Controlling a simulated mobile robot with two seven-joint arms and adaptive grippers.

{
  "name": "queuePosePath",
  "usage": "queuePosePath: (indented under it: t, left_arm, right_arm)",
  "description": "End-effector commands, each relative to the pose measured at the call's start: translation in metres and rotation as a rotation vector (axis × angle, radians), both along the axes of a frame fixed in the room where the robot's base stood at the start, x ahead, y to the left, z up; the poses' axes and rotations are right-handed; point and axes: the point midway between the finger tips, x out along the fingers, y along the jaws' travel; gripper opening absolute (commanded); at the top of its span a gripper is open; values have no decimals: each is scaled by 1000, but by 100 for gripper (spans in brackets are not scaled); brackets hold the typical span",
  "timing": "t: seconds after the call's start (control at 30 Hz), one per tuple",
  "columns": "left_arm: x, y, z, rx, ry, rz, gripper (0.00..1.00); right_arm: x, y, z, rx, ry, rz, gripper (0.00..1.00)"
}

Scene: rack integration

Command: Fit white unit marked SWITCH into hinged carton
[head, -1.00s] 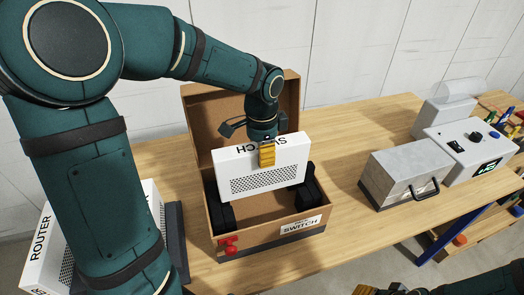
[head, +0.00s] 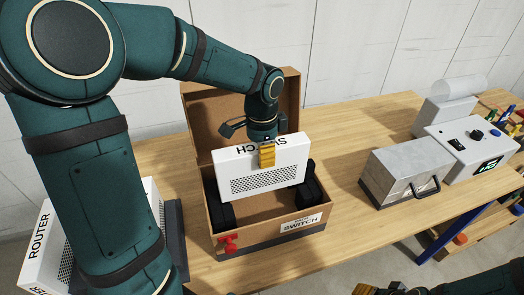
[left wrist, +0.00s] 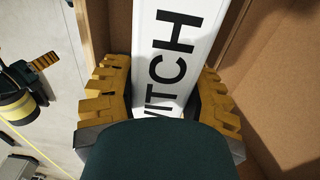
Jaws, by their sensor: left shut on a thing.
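The white unit marked SWITCH (head: 265,172) is above the open hinged carton, upright with its perforated face toward me. My left gripper (head: 267,153) is shut on its top edge. In the left wrist view the yellow fingers (left wrist: 160,100) sit on both sides of the white SWITCH unit (left wrist: 168,50). The brown carton (head: 220,240) has its lid (head: 240,105) raised at the back and black foam pads (head: 310,188) at its inner sides. The unit's lower edge hangs between the pads; whether it touches them I cannot tell. My right gripper (head: 375,289) shows partly at the bottom edge.
A white ROUTER unit (head: 38,245) stands at left behind my arm. A grey metal box with a handle (head: 405,170) and a white device with a display (head: 470,145) are at right. The wooden table (head: 345,215) is clear between carton and metal box.

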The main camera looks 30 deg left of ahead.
Motion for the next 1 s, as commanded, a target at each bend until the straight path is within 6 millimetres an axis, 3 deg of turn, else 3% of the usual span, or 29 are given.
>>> queuePosePath:
  t: [1.0]
  left_arm:
    - [1, 0, -20, 0, -4, 0, 4]
  right_arm:
    - [0, 1, -17, -3, 1, 0, 47]
